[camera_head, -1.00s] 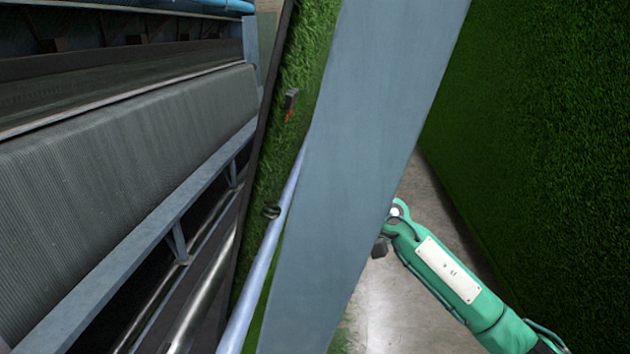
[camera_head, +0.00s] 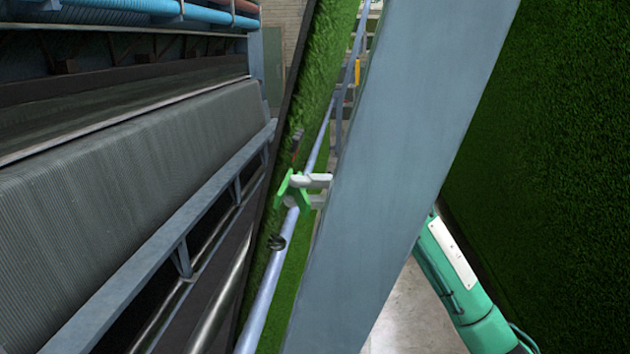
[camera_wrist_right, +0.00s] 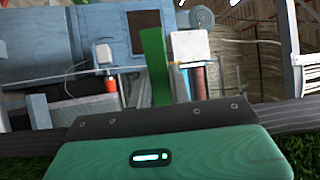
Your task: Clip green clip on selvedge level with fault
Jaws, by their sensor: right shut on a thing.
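The green clip (camera_head: 290,188) is held at the tips of my right gripper (camera_head: 316,187), which is shut on it. It is in front of the turf strip (camera_head: 318,75), near its dark edge, the selvedge (camera_head: 287,105); I cannot tell whether it touches. In the right wrist view a green upright piece (camera_wrist_right: 155,65), seemingly the clip, stands beyond my gripper housing. A small dark and reddish item (camera_head: 297,140) is on the turf above the clip, partly hidden. A dark round item (camera_head: 276,242) is below it. I cannot make out which mark is the fault. My left gripper is out of view.
A broad grey-blue beam (camera_head: 400,150) stands right of the turf and hides part of my right arm. A pale blue rail (camera_head: 265,295) runs along the turf. A ribbed grey roller machine (camera_head: 120,190) fills the left. A green turf wall (camera_head: 560,130) is at the right.

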